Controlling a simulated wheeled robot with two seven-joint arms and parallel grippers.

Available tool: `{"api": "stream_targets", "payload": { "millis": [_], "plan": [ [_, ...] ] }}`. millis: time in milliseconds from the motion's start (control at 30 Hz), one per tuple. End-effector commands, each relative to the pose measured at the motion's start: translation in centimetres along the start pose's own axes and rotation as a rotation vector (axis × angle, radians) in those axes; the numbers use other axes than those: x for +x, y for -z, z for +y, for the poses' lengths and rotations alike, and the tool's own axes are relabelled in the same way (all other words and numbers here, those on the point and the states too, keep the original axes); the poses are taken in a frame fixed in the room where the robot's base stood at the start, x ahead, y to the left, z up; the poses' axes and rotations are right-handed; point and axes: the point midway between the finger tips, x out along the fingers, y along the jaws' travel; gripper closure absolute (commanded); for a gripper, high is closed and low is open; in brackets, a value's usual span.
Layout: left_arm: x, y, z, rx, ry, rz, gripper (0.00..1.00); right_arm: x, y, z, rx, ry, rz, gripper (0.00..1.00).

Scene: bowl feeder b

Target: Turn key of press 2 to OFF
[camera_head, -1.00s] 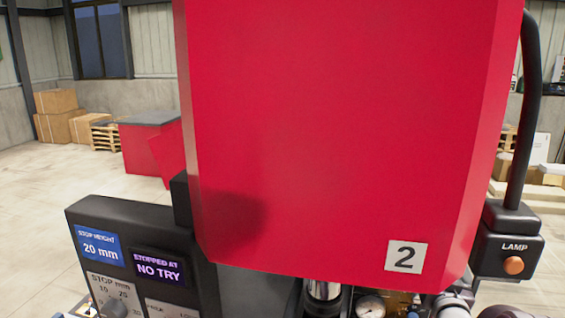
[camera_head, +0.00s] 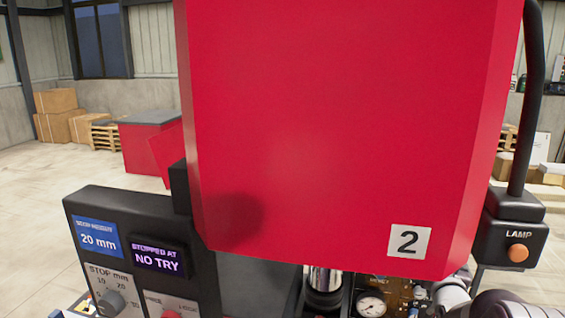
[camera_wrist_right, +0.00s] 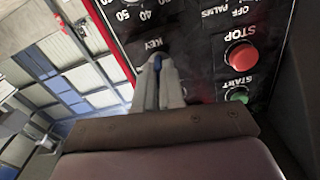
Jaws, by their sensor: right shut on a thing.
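Press 2 is the large red housing (camera_head: 330,130) with a white "2" plate (camera_head: 408,241) in the head view. My left gripper is not in view.
Beside the key are a red STOP button (camera_wrist_right: 241,56) and a green START button (camera_wrist_right: 237,95). The head view shows a black control box (camera_head: 135,225) reading "STOPPED AT NO TRY", a lamp box (camera_head: 510,235) and a gauge (camera_head: 371,304).

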Motion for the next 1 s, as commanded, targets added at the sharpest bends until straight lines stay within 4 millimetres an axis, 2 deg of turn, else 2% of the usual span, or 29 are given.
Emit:
{"api": "stream_targets", "payload": {
  "millis": [433,800,833,900,1000],
  "plan": [
    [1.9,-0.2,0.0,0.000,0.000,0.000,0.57,0.0,0.0,0.0,-0.167,0.000,0.005,1.00],
    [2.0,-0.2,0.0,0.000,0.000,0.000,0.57,0.0,0.1,0.0,-0.207,0.000,0.002,1.00],
    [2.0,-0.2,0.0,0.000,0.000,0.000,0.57,0.0,0.1,0.0,-0.206,0.000,0.002,0.82],
    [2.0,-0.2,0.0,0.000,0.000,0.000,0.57,0.0,0.1,0.0,-0.206,0.000,0.002,0.62],
    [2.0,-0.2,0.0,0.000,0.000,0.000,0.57,0.0,0.1,0.0,-0.206,0.000,0.002,0.62]
  ]
}}
